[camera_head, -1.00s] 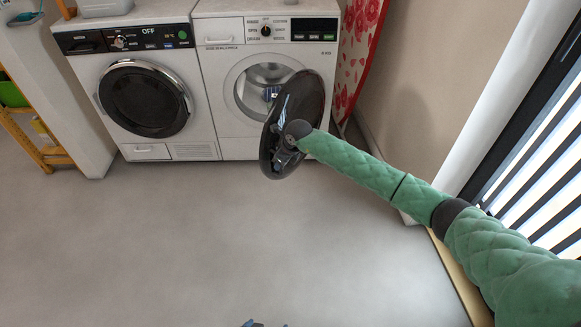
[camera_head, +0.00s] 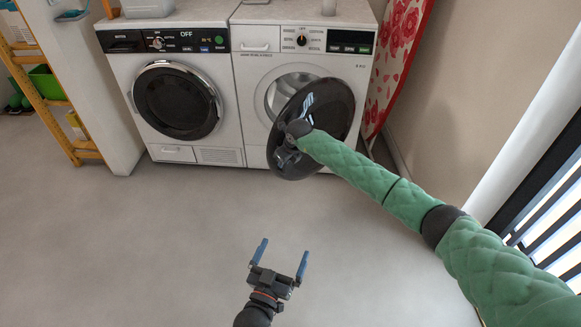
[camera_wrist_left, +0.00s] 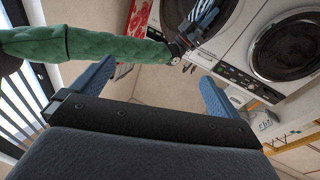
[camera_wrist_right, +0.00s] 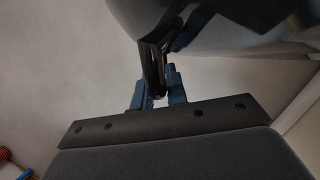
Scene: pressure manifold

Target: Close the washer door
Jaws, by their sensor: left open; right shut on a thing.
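The washer (camera_head: 347,50) on the right has its round, dark glass door (camera_head: 330,115) partly open, swung out in front of the drum opening (camera_head: 285,92). My right gripper (camera_head: 292,150) is at the door's left edge in the head view. In the right wrist view its fingers (camera_wrist_right: 160,90) are shut on the door's edge (camera_wrist_right: 155,62), and the door's dark face (camera_wrist_right: 225,22) fills the top. My left gripper (camera_head: 281,255) is open and empty above the floor, well in front of the machines. The left wrist view shows its two spread fingers (camera_wrist_left: 155,90).
A second machine (camera_head: 215,155) with its dark round door shut stands left of the washer. A red floral ironing board (camera_head: 405,45) leans at the right. An orange shelf (camera_head: 45,95) stands far left. The floor (camera_head: 150,250) in front is clear.

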